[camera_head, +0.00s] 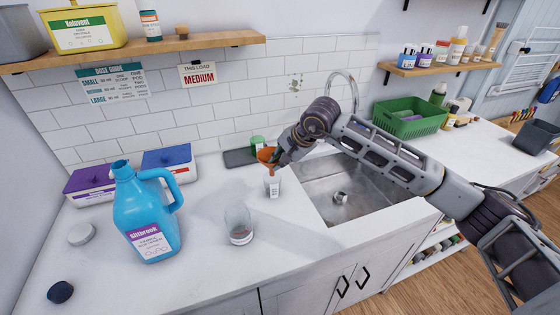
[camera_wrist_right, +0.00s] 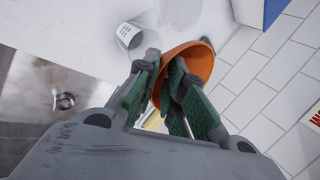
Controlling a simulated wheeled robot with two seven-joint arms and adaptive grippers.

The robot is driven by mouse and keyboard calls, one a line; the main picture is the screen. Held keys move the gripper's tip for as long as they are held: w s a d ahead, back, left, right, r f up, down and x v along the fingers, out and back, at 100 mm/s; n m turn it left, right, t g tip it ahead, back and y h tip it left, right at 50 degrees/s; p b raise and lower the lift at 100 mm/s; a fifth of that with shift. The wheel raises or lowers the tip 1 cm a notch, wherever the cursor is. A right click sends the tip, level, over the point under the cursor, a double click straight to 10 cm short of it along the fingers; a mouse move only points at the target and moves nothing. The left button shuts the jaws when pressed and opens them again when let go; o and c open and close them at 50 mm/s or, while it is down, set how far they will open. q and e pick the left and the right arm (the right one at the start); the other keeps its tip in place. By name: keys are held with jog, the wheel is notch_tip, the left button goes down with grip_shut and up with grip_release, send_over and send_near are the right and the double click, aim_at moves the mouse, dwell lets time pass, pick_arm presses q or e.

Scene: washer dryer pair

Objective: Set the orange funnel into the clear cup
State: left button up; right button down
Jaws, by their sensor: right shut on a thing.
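My right gripper (camera_head: 282,157) is shut on the orange funnel (camera_head: 266,155), near the back of the counter by the sink. In the right wrist view the funnel (camera_wrist_right: 199,60) sits between the green-padded fingers (camera_wrist_right: 165,82), its wide rim tilted. A clear cup (camera_head: 239,224) stands upright on the counter, nearer the front and to the left. My left gripper is not in view.
A blue detergent jug (camera_head: 146,212) stands left of the clear cup. The sink (camera_head: 350,190) lies under my right arm, with a faucet (camera_head: 354,90) behind. The front counter is mostly free.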

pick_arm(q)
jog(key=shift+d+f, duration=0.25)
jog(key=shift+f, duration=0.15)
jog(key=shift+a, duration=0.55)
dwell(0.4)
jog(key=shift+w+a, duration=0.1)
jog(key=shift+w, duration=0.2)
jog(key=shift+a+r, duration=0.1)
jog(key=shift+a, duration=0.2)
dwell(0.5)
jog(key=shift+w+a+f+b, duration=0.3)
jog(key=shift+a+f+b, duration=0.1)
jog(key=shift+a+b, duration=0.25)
pick_arm(e)
jog(key=shift+f, duration=0.45)
pick_arm(q)
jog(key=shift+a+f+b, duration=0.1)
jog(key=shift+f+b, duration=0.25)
jog(key=shift+b, duration=0.05)
pick_arm(e)
jog(key=shift+f, duration=0.35)
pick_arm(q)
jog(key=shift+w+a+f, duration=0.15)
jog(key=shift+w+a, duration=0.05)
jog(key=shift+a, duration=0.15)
pick_arm(e)
jog(key=shift+f, duration=0.2)
